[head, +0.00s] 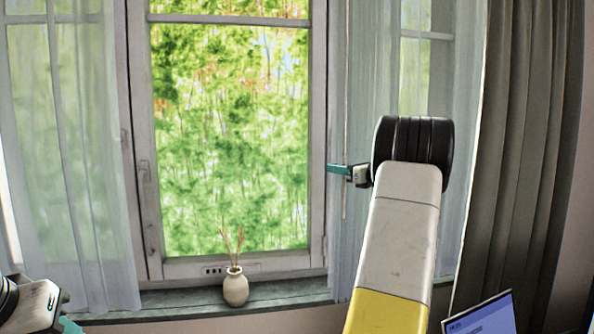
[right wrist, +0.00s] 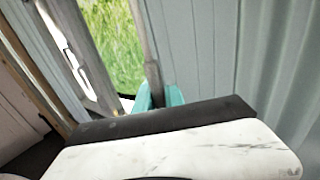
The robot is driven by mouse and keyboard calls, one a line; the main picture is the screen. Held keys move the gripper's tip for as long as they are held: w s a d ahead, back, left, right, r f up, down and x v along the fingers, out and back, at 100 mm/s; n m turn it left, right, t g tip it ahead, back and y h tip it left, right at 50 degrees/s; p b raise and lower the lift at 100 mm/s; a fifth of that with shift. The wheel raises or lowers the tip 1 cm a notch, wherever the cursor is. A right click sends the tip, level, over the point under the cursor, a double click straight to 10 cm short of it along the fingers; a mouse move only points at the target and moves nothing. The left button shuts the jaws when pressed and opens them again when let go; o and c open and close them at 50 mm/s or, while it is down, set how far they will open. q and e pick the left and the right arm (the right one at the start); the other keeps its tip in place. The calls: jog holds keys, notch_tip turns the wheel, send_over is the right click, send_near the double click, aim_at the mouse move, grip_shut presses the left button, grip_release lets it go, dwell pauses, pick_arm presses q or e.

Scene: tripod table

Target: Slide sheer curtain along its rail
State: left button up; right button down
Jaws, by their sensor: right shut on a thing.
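Two sheer curtains hang at the window. The left one (head: 70,150) covers the left side, and the right one (head: 385,70) hangs right of the middle pane. A thin pale pull rod (head: 345,110) hangs along the right curtain's inner edge. My right gripper (head: 342,170) is at this rod, its teal fingers pointing left. In the right wrist view the fingers (right wrist: 160,97) are shut around the grey rod (right wrist: 149,60), with the sheer fabric (right wrist: 205,50) beside it. My left gripper (head: 70,326) shows only partly at the lower left corner; its jaws are cut off. The rail is out of view.
A small vase (head: 235,287) with dry stems stands on the window sill (head: 290,294). A dark heavy curtain (head: 520,150) hangs at the right. A laptop-like screen (head: 482,318) is at the bottom right. The middle pane (head: 230,130) is uncovered.

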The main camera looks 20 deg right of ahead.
jog(key=c, duration=1.4)
grip_release()
jog(key=shift+c, duration=0.2)
jog(key=v, duration=0.8)
jog(key=shift+d, duration=0.1)
